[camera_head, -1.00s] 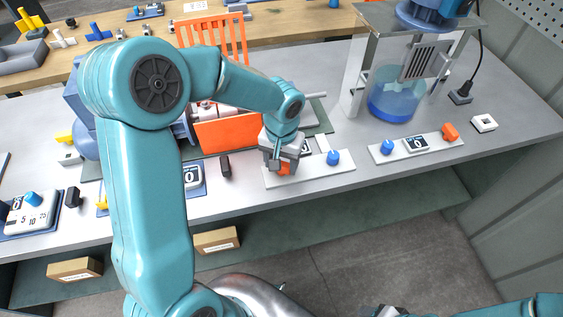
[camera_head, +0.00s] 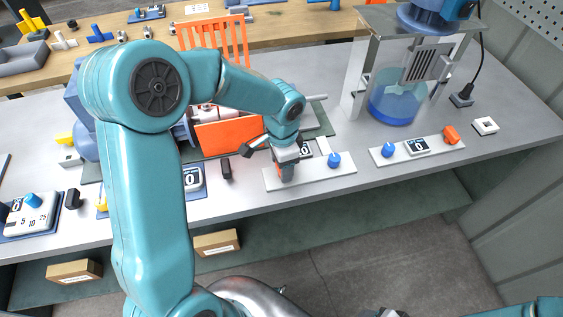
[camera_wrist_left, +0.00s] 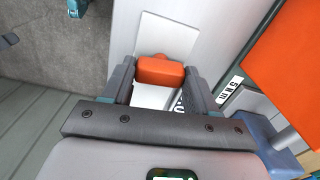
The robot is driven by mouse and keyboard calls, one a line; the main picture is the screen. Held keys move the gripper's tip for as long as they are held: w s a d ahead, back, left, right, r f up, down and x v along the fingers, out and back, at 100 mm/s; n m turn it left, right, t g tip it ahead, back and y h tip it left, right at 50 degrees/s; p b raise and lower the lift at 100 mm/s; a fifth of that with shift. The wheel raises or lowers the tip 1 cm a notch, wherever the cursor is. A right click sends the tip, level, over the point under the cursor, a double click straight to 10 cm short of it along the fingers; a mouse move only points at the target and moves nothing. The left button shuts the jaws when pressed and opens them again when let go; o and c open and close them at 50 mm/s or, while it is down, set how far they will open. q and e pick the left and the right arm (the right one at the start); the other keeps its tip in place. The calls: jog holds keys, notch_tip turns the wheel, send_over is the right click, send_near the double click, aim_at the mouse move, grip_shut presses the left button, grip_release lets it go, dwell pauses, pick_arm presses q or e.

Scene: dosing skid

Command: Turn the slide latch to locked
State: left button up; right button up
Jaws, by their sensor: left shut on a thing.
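The orange handle (camera_head: 285,174) sits on a white plate (camera_head: 312,178) near the front edge of the grey bench. My left gripper (camera_head: 287,172) reaches down over the plate's left end and is shut on this handle. In the left wrist view, the orange handle (camera_wrist_left: 160,70) lies between the two dark fingers. My fingers and wrist hide part of the handle and the plate, so I cannot read any latch marking. At the bottom edge of the head view, a small part of my right gripper (camera_head: 388,312) shows, away from the bench.
A blue knob (camera_head: 334,160) and a partly hidden 0 display share the plate. To the right, another white plate (camera_head: 433,146) carries a blue knob, a display and an orange handle (camera_head: 451,134). An orange panel (camera_head: 228,136) stands close behind on the left; a black handle (camera_head: 227,168) is nearby.

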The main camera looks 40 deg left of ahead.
pick_arm(q)
jog(key=shift+w+m, duration=0.15)
jog(key=shift+m, duration=0.45)
jog(key=o, duration=1.1)
jog(key=shift+w+d+f, duration=0.1)
jog(key=shift+d, duration=0.05)
jog(key=shift+c, duration=0.2)
notch_tip(320, 180, up, 16)
jog(key=shift+r, duration=0.2)
